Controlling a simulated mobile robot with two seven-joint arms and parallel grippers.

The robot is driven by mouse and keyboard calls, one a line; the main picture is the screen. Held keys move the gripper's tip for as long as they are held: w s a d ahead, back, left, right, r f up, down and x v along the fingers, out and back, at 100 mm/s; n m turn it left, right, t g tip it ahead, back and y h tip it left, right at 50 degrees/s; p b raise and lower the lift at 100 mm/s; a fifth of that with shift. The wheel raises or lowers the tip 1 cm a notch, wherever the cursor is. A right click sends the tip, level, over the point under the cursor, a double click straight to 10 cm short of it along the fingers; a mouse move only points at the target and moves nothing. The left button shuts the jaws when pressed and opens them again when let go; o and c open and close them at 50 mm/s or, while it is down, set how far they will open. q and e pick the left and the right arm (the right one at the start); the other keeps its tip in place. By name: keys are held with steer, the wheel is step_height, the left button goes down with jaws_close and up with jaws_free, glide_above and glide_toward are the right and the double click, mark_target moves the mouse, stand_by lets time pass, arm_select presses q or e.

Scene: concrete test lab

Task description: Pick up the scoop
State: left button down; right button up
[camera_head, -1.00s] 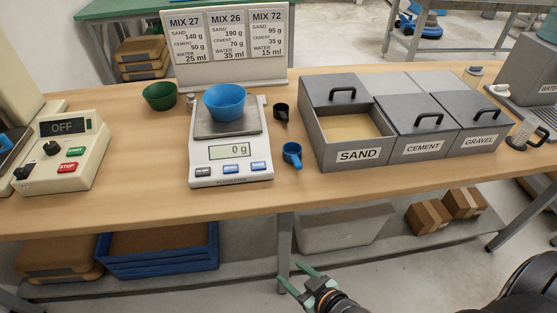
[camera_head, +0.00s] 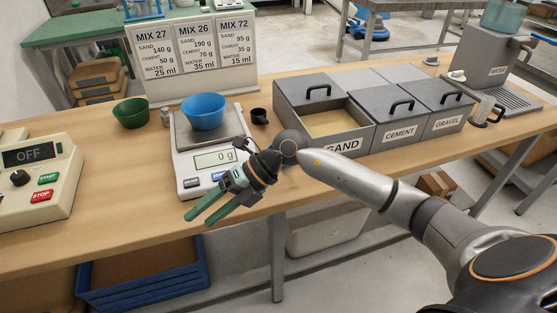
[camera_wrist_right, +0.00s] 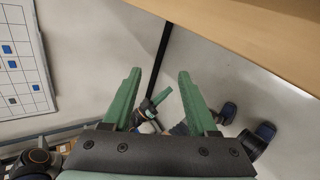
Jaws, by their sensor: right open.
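The blue scoop stood right of the scale in the earlier head view; my right wrist now covers that spot, so I cannot make it out. A small black cup (camera_head: 259,116) stands just behind, beside the scale (camera_head: 180,158). My right gripper (camera_head: 198,219) is open and empty, with green fingers pointing down-left in front of the scale and the table's front edge. The wrist view shows its two fingers spread (camera_wrist_right: 160,72) with nothing between them. In that view, green fingers of what appears to be my left gripper (camera_wrist_right: 160,100) show lower down, partly hidden.
A blue bowl (camera_head: 204,110) sits on the scale, and a green bowl (camera_head: 131,113) stands to its left. The bins for sand (camera_head: 312,92), cement (camera_head: 392,108) and gravel (camera_head: 440,96) stand right. A control box (camera_head: 38,178) is left. The table edge shows in the wrist view (camera_wrist_right: 250,40).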

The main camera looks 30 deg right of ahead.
steer(key=w+d+r+h, duration=0.1)
steer(key=d+h, duration=0.3)
steer(key=d, duration=0.4)
steer(key=w+d+r+m+t+h, duration=0.1)
steer(key=w+d+r+h, duration=0.1)
steer(key=d, duration=0.6)
steer(key=w+d+r+m+t+h, duration=0.1)
steer(key=w+d+r+h, duration=0.1)
steer(key=w+d+h, duration=0.2)
steer(key=shift+d+r+h+b, duration=0.15)
steer(key=shift+d+h, duration=0.35)
steer(key=shift+d, duration=0.5)
steer(key=shift+d+h+b, duration=0.2)
steer(key=shift+d+h, duration=0.3)
steer(key=shift+d, duration=0.5)
steer(key=x, duration=0.9)
steer(key=p+x, duration=0.1)
steer(key=x, duration=0.1)
steer(key=shift+s+a, duration=0.15)
steer(key=shift+s, duration=0.15)
steer(key=shift+w+f, duration=0.25)
steer(key=shift+f, duration=0.45)
jaws_close()
steer(key=shift+r, duration=0.1)
